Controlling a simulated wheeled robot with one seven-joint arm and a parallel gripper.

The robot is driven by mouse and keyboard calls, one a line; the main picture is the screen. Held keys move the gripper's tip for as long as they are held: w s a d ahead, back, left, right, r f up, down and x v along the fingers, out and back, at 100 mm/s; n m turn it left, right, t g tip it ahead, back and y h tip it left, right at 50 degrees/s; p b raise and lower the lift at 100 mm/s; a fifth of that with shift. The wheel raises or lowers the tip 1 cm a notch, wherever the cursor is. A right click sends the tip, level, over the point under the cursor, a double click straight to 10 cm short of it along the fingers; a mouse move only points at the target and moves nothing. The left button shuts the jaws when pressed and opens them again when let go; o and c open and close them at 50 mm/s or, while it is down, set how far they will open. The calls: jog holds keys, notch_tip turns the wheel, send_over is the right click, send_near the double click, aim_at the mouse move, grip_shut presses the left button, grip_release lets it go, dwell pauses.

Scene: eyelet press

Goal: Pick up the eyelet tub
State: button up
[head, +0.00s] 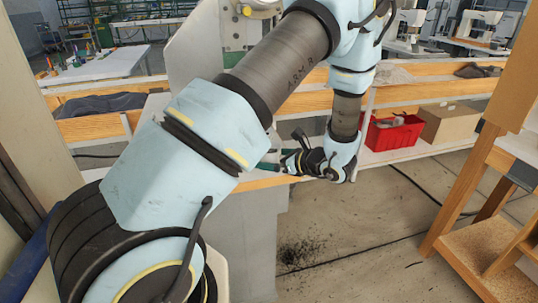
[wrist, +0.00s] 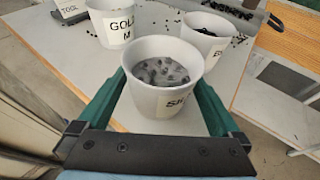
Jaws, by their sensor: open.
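In the wrist view a white tub (wrist: 150,98) with grey contents and a label whose visible part reads "SI" stands between the green fingers of my gripper (wrist: 162,82). The fingers are open, one on each side of it; I cannot tell whether they touch it. Behind it stand a white tub labelled "GOLD M" (wrist: 112,30) and a white tub with dark contents (wrist: 206,42), its label partly hidden and starting with "E". In the head view my gripper (head: 270,160) is at the press table, with the tubs hidden behind my arm.
Small dark bits lie around the back tubs. A red bin (head: 394,132) and a cardboard box (head: 449,124) sit on a shelf behind. A wooden stand (head: 490,200) is at the right.

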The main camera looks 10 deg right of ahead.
jog(key=c, duration=1.3)
jog(key=shift+o, duration=0.2)
